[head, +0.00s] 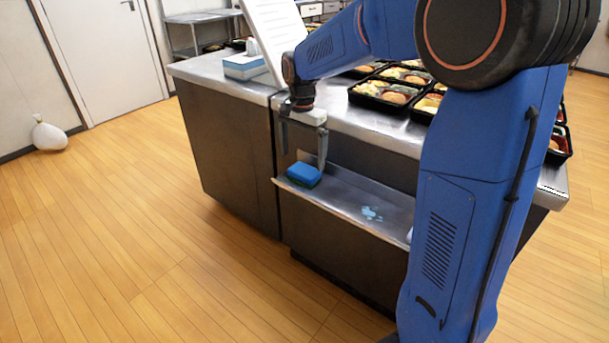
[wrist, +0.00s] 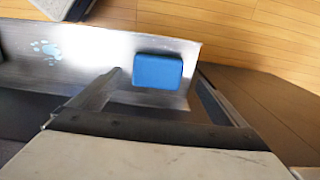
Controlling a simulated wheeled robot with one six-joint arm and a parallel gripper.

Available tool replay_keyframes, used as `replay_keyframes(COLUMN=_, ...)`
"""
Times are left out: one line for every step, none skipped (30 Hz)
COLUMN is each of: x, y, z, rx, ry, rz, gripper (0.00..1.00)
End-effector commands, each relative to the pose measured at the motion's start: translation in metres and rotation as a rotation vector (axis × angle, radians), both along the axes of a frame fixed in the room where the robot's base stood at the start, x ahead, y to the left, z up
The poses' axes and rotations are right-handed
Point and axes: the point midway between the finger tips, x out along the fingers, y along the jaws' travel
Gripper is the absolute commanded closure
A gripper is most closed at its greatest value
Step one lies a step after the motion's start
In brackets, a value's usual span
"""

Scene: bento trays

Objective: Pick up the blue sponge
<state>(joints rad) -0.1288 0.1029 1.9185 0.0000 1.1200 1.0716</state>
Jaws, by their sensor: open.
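The blue sponge (head: 303,174) lies on a lower metal shelf (head: 345,197) at the front of the counter, near the shelf's left end. In the wrist view the sponge (wrist: 158,71) is near the top middle, between the lines of my two fingers. My gripper (head: 305,160) hangs over that end of the shelf, fingers pointing down, open and empty. The fingers show on both sides of the sponge in the wrist view, but I cannot tell whether their tips reach its level.
Light blue spots (head: 371,213) mark the shelf right of the sponge. Bento trays (head: 385,96) stand on the counter above. A blue and white box (head: 244,67) sits at the counter's left end. A white bag (head: 48,135) lies on the floor at far left. The wooden floor in front is clear.

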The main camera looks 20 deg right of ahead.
Motion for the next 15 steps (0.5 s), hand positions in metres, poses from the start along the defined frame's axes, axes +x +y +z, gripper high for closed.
replay_keyframes(x=0.000, y=0.000, z=-0.005, rx=0.000, ry=0.001, rz=0.000, gripper=0.04)
replay_keyframes(x=0.000, y=0.000, z=-0.007, rx=0.000, ry=0.001, rz=0.000, gripper=0.04)
replay_keyframes(x=0.000, y=0.000, z=-0.009, rx=-0.001, ry=0.001, rz=0.000, gripper=0.04)
replay_keyframes(x=0.000, y=0.000, z=-0.010, rx=0.000, ry=0.000, rz=0.000, gripper=0.04)
replay_keyframes(x=0.000, y=0.000, z=-0.011, rx=0.000, ry=0.000, rz=0.000, gripper=0.04)
replay_keyframes(x=0.000, y=-0.001, z=-0.013, rx=0.000, ry=0.000, rz=0.000, gripper=0.04)
replay_keyframes(x=0.000, y=-0.001, z=-0.015, rx=-0.001, ry=0.001, rz=0.000, gripper=0.04)
replay_keyframes(x=0.000, y=-0.002, z=-0.018, rx=0.000, ry=0.001, rz=0.000, gripper=0.04)
replay_keyframes(x=0.000, y=-0.003, z=-0.022, rx=0.000, ry=0.002, rz=0.000, gripper=0.04)
replay_keyframes(x=0.000, y=-0.004, z=-0.026, rx=0.000, ry=0.002, rz=0.000, gripper=0.04)
replay_keyframes(x=0.000, y=-0.005, z=-0.031, rx=0.000, ry=0.002, rz=0.000, gripper=0.04)
replay_keyframes(x=0.000, y=-0.006, z=-0.037, rx=0.000, ry=0.004, rz=0.000, gripper=0.04)
replay_keyframes(x=0.000, y=-0.007, z=-0.041, rx=0.000, ry=0.004, rz=0.000, gripper=0.04)
replay_keyframes(x=0.000, y=-0.008, z=-0.045, rx=0.000, ry=0.002, rz=0.000, gripper=0.04)
replay_keyframes(x=0.000, y=-0.007, z=-0.050, rx=0.000, ry=0.002, rz=0.001, gripper=0.04)
